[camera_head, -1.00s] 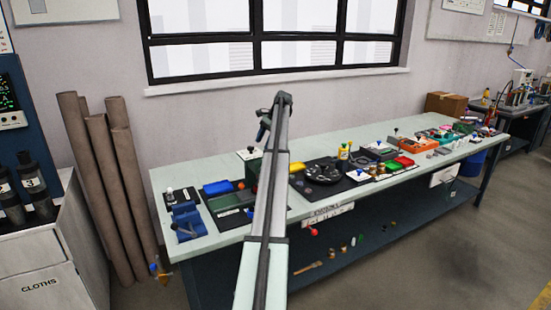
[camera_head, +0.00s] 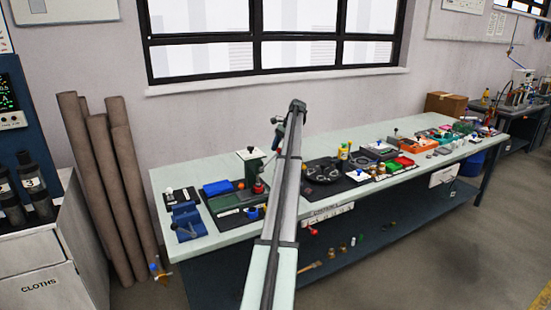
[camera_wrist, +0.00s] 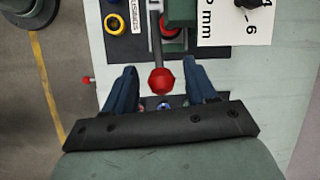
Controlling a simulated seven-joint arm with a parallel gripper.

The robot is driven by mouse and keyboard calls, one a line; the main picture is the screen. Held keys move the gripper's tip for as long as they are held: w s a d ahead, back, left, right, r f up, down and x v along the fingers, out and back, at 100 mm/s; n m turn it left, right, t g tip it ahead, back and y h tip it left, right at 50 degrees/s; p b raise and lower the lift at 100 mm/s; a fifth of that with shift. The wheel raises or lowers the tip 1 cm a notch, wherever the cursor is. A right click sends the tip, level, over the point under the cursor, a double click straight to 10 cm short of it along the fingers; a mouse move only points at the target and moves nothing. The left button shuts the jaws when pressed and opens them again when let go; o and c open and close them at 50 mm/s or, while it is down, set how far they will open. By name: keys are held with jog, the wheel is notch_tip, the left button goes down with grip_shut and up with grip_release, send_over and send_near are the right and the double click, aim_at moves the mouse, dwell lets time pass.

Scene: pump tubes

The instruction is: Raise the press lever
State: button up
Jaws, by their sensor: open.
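The press lever is a grey rod (camera_wrist: 155,24) ending in a red ball knob (camera_wrist: 162,80) in the wrist view. My gripper (camera_wrist: 160,69) is open, with one blue finger on each side of the knob and a visible gap to both. How far the knob lies below the fingers is hard to tell. The green press body (camera_wrist: 180,12) is just beyond, partly cut off by the frame. In the head view the green press (camera_head: 253,169) stands on the bench left of my arm; its lever is not clear there.
A white card marked "6 mm" (camera_wrist: 235,22) is beside the press. A yellow ring (camera_wrist: 115,24) lies to the left. In the head view, a blue vise (camera_head: 186,221) and blue bin (camera_head: 217,187) stand left, and a black round tray (camera_head: 322,171) right.

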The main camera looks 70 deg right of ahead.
aim_at(277, 153)
jog(key=shift+x, duration=2.25)
grip_shut()
